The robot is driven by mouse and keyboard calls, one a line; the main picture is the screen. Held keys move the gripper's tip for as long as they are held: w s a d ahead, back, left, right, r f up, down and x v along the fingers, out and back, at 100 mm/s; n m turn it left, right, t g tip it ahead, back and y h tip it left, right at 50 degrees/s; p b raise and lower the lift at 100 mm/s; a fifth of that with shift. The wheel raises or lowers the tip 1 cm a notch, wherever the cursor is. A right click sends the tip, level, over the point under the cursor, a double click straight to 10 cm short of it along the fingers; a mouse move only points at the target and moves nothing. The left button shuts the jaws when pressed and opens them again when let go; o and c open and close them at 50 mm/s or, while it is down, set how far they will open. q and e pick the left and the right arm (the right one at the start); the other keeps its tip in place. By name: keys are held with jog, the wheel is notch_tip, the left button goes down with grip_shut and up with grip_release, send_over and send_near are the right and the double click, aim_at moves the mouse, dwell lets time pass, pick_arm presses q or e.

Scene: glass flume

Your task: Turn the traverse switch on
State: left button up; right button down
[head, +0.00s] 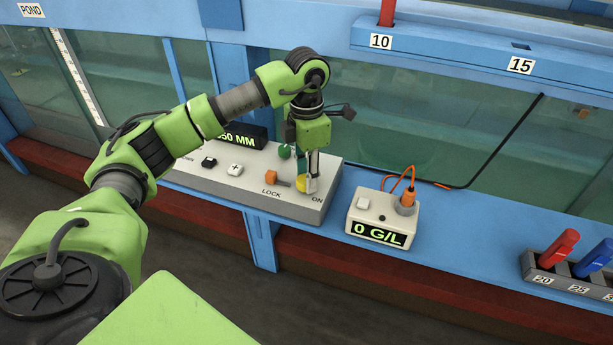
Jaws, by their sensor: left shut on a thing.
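A grey control box (215,183) sits on the blue ledge of the flume, with LOCK and ON printed along its front edge. My left gripper (308,184) points down over the right end of the box, just above the ON label. An orange lever (271,177) stands by the LOCK label, left of the gripper. A green button (284,152) shows behind it. My right gripper is not in view.
A small white meter (382,215) reading 0 G/L, with an orange plug and cable, stands right of the box. A rack (562,278) with red and blue pens is at the far right. Glass walls rise behind the ledge (460,225).

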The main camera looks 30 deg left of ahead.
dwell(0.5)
pick_arm(q)
jog(key=o, duration=1.1)
jog(key=shift+r, duration=0.2)
notch_tip(320, 180, up, 12)
jog(key=shift+f, duration=0.15)
